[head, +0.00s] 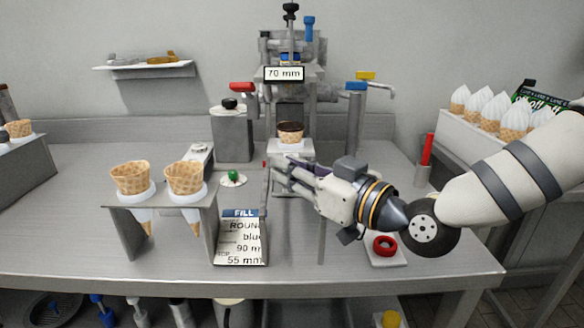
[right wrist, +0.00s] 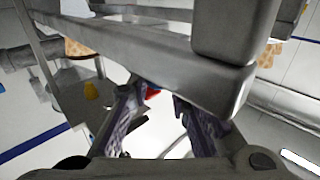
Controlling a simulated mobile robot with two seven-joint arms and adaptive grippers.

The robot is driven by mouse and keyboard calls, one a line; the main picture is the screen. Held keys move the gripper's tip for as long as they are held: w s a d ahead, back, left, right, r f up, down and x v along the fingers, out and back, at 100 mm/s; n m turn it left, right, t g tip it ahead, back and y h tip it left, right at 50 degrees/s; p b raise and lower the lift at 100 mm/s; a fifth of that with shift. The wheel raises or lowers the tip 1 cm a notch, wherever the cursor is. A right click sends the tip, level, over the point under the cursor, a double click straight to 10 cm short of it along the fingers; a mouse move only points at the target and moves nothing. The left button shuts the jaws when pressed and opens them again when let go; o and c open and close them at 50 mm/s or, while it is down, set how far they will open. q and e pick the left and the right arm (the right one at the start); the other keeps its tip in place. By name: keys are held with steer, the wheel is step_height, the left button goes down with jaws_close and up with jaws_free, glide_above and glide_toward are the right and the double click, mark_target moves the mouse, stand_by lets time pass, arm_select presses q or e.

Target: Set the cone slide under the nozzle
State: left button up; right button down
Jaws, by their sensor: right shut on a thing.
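The cone slide (head: 291,148) is a pale block on the machine at the table's middle, with a waffle cone (head: 290,138) with a dark rim standing in it. The cone is upright below the "70 mm" sign (head: 284,73). The nozzle itself is hard to make out; I cannot tell whether the cone is exactly under it. My right gripper (head: 272,170) reaches in from the right, in front of the slide, shut on a part it mostly hides. In the right wrist view a small red knob (right wrist: 152,93) shows between its fingers (right wrist: 160,112). My left gripper is not in view.
A stand with two waffle cones (head: 130,177) and a "FILL" card (head: 241,238) are at the front left. A red ring button (head: 385,246) lies below my right arm. Taps and a grey canister (head: 231,135) flank the machine. White-topped cones (head: 487,108) stand at the right.

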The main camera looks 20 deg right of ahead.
steer(key=w, duration=0.1)
steer(key=w+d, duration=0.1)
steer(key=w, duration=0.1)
steer(key=shift+w+f, duration=0.1)
steer(key=shift+w, duration=0.2)
steer(key=shift+d+b, duration=0.1)
steer(key=shift+b, duration=0.2)
steer(key=c, duration=1.9)
jaws_free()
steer(key=shift+r, duration=0.2)
steer(key=o, duration=0.4)
steer(key=shift+w, duration=0.15)
steer(key=shift+f, duration=0.1)
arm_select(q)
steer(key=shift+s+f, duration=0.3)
arm_select(e)
steer(key=v, duration=0.7)
steer(key=shift+s+d, duration=0.1)
steer(key=shift+s, duration=0.15)
